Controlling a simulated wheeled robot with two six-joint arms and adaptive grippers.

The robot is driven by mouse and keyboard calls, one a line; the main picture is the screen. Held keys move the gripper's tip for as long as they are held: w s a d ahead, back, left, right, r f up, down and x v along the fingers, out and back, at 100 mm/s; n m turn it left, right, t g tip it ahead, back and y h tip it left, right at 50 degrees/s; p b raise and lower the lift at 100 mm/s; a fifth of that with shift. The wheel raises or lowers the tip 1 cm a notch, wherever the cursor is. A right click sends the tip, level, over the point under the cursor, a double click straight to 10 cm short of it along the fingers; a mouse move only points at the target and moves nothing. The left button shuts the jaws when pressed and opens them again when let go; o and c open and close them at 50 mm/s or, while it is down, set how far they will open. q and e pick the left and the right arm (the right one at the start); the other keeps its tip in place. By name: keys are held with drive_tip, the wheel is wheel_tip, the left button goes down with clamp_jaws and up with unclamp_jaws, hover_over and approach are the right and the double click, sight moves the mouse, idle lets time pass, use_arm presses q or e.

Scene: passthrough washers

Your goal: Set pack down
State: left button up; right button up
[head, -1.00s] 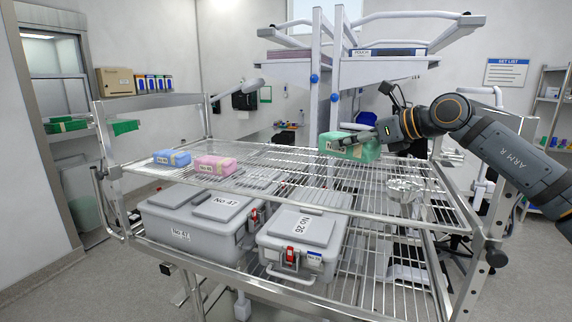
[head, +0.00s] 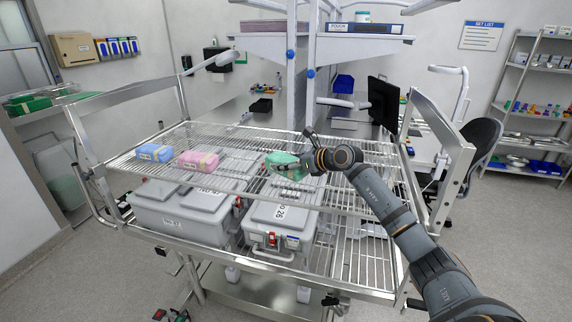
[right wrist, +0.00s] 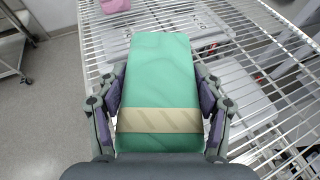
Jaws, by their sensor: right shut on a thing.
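The green wrapped pack (head: 281,160) is in my right gripper (head: 290,168), over the upper wire shelf (head: 225,141) of the cart. In the right wrist view the pack (right wrist: 160,85) lies between both fingers (right wrist: 160,112), with a beige tape band across it. The fingers press its two long sides. Whether its underside touches the wires cannot be told. A blue pack (head: 155,152) and a pink pack (head: 198,160) sit on the same shelf to the left. My left gripper is not in view.
Grey lidded cases, one marked No 26 (head: 282,212), stand on the lower shelf under the wires. The cart's side frames (head: 445,165) rise at both ends. Bare wire shows right of the pink pack and behind the packs.

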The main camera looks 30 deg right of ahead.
drive_tip(key=shift+w+a+f, duration=0.1)
drive_tip(key=shift+w+f, duration=0.05)
wheel_tip(320, 180, down, 2)
drive_tip(key=p, duration=0.2)
drive_tip(key=shift+f+p, duration=0.2)
drive_tip(key=shift+p, duration=0.2)
drive_tip(key=shift+f, duration=0.4)
drive_tip(key=shift+f, duration=0.15)
drive_tip(key=o, duration=1.3)
drive_tip(key=shift+o, duration=0.2)
